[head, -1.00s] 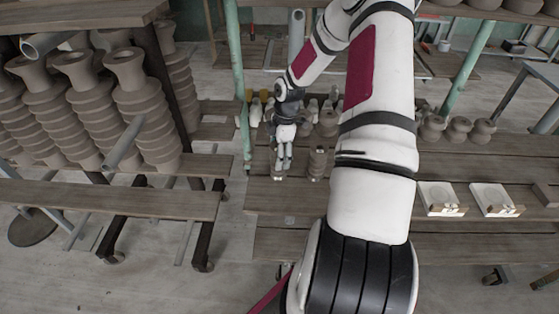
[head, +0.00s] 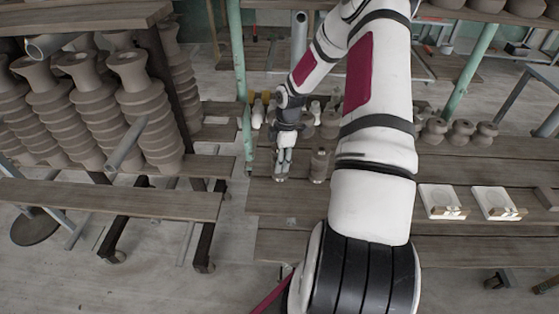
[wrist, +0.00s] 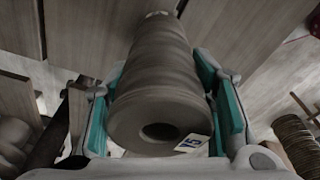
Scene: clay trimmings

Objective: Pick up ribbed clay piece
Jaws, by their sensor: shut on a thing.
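The ribbed clay piece (wrist: 158,85) is a grey-brown ringed cylinder with a round hole in its near end. It fills the middle of the wrist view, between the teal finger pads of my gripper (wrist: 165,103). A small white and blue tag (wrist: 191,143) shows by its near end. My gripper (head: 284,168) is shut on the piece, pointing down over the plank bench in the head view. There the fingers mostly hide the held piece, and I cannot tell if it touches the bench.
Another clay piece (head: 319,166) stands close to the right of my gripper. Several small pieces stand behind. Tall ribbed clay columns (head: 145,110) stand on the left. A green post (head: 242,90) rises left of the gripper. Two white blocks (head: 440,201) lie at right.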

